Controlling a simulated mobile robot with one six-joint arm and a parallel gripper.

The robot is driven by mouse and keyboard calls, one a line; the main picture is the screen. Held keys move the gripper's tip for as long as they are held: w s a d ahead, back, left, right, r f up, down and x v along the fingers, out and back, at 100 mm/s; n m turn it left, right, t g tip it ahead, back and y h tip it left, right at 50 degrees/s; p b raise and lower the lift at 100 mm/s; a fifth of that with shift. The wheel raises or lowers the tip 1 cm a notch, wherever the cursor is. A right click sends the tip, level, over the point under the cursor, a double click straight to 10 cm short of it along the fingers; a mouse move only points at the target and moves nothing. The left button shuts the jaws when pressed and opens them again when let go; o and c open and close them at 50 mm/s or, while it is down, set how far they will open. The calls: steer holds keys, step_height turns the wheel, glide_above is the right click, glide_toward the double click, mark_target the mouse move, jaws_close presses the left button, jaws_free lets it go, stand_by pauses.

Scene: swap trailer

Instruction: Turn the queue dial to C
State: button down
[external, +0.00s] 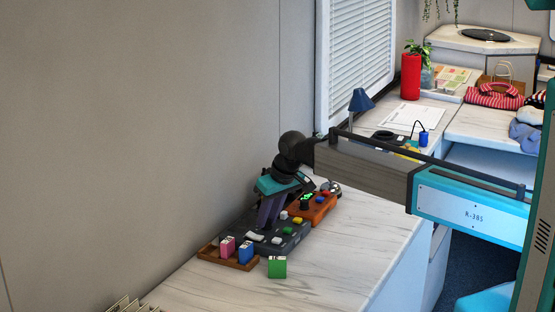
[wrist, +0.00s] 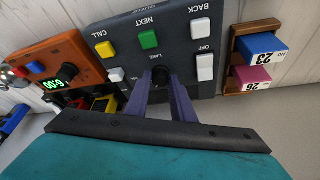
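The dark grey queue panel (wrist: 205,100) fills the upper middle of the wrist view, its labels upside down. A dark round knob (wrist: 160,73) sits by the LANE label, most likely the queue dial. The two purple fingers of my gripper (wrist: 162,80) reach down on either side of it, with their tips at the knob. I cannot tell whether they touch it. The dial's letters and pointer are not readable. In the external view my gripper (external: 270,217) points down over the panel (external: 290,237), and hides the dial.
An orange box (wrist: 60,50) with a green lit display adjoins the panel. A wooden tray (external: 215,254) holds pink (external: 227,246) and blue (external: 246,252) numbered blocks at the other side. A green block (external: 277,267) stands in front. The counter's near right part is clear.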

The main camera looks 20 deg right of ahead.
steer(key=shift+n+b, duration=0.3)
steer(key=shift+n, duration=0.3)
steer(key=c, duration=1.5)
jaws_free()
steer(key=shift+c, duration=0.2)
steer(key=b+v, duration=0.2)
steer(key=v, duration=1.2)
steer(key=shift+w+d+b, duration=0.2)
steer(key=shift+d+b, duration=0.1)
